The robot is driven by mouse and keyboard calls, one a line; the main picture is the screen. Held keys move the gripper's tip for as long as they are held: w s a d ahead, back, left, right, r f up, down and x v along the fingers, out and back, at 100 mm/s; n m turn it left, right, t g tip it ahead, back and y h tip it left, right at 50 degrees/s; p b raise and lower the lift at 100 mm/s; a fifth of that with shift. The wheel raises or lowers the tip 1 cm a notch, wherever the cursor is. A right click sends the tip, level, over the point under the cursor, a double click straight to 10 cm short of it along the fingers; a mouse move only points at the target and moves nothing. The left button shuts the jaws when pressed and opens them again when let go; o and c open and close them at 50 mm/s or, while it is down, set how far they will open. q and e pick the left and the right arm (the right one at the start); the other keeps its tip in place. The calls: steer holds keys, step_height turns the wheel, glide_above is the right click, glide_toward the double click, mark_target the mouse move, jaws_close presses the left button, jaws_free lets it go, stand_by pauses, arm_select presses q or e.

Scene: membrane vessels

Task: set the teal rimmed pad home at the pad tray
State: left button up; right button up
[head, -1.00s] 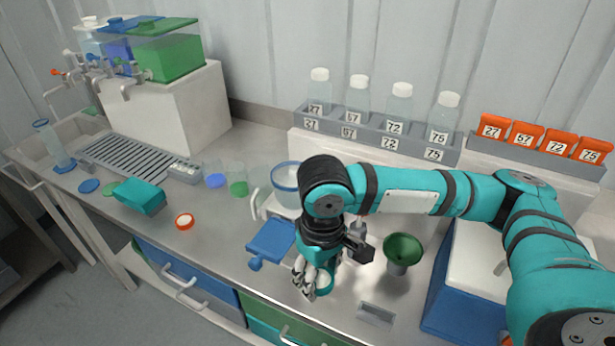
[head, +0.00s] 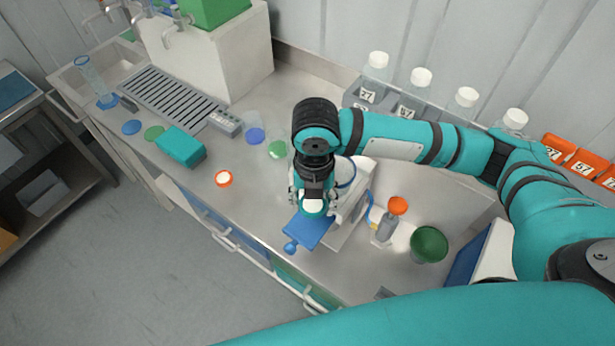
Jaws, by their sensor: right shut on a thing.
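My right gripper (head: 315,200) is shut on the teal rimmed pad (head: 314,208), which shows as a small teal-edged disc with a pale middle between the fingers. It hangs over the counter, just above or beside a blue flat piece with a round knob (head: 307,233). The fingers and wrist hide part of the pad. My left gripper is not in view.
A white device (head: 352,205) stands right behind the gripper. An orange-topped bottle (head: 397,206) and a green funnel-like cup (head: 429,243) stand to the right. A teal block (head: 181,147) and an orange-rimmed disc (head: 223,179) lie left, with bare counter around them.

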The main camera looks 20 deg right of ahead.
mark_target(311, 223)
steer(key=shift+a+r+n, duration=0.1)
steer(key=shift+n, duration=0.2)
steer(key=shift+a, duration=0.1)
steer(key=shift+s, duration=0.1)
step_height(311, 223, down, 7)
steer(key=b, duration=0.7)
steer(key=shift+r+b, duration=0.2)
steer(key=shift+b, duration=0.1)
steer(key=shift+r+p, duration=0.1)
steer(key=shift+p, duration=0.3)
steer(key=shift+f+p, duration=0.3)
steer(key=shift+f, duration=0.05)
